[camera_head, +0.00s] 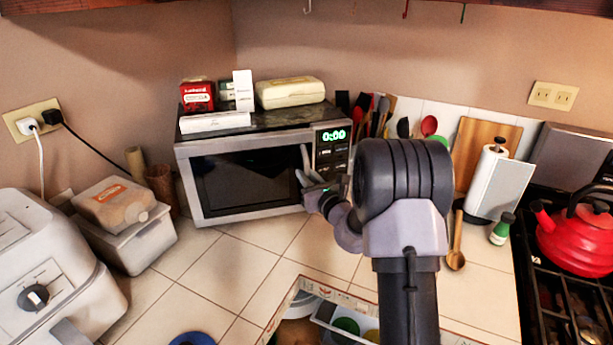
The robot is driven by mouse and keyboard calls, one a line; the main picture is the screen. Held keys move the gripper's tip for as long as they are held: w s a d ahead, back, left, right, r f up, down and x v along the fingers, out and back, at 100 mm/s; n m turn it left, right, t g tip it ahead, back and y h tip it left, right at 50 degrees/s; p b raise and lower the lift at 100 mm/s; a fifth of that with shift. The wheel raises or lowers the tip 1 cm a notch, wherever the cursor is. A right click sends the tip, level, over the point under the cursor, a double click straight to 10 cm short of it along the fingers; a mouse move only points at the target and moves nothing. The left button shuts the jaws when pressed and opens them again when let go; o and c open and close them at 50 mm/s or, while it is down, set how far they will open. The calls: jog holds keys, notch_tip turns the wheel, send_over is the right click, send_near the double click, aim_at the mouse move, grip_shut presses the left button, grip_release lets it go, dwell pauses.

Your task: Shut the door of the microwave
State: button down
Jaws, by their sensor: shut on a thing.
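The microwave (190,160) stands on the tiled counter against the back wall, its clock showing green 0:00. Its dark-windowed door (247,182) lies flat, or almost flat, against the front; I cannot tell whether a small gap is left. The upright door handle (305,157) is at the door's right edge, beside the control panel. My gripper (304,179) is at the lower part of this handle and shut on it. My arm comes in from the lower right and hides the panel's lower right corner.
Boxes and a pale carton (290,92) sit on the microwave. A white appliance (50,265) and a bin (140,238) are at left. A red kettle (575,240) stands on the stove at right. Bare tiles (240,240) lie before the microwave.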

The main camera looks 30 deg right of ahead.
jog(key=shift+w, duration=0.1)
jog(key=shift+w+d+r+n+y+p, duration=0.1)
jog(key=shift+w+d+n+y+p, duration=0.25)
jog(key=shift+w, duration=0.3)
jog(key=shift+w+d+r+n+y+p, duration=0.1)
jog(key=shift+w+n+y+p, duration=0.05)
jog(key=shift+w+y, duration=0.4)
jog(key=c, duration=1.4)
grip_release()
jog(key=shift+w+f, duration=0.15)
jog(key=shift+w, duration=0.1)
jog(key=shift+s, duration=0.1)
jog(key=s, duration=0.5)
jog(key=s+d+p, duration=0.1)
jog(key=s, duration=0.5)
jog(key=s+p, duration=0.1)
jog(key=s, duration=0.5)
jog(key=shift+s+d, duration=0.2)
jog(key=shift+d, duration=0.05)
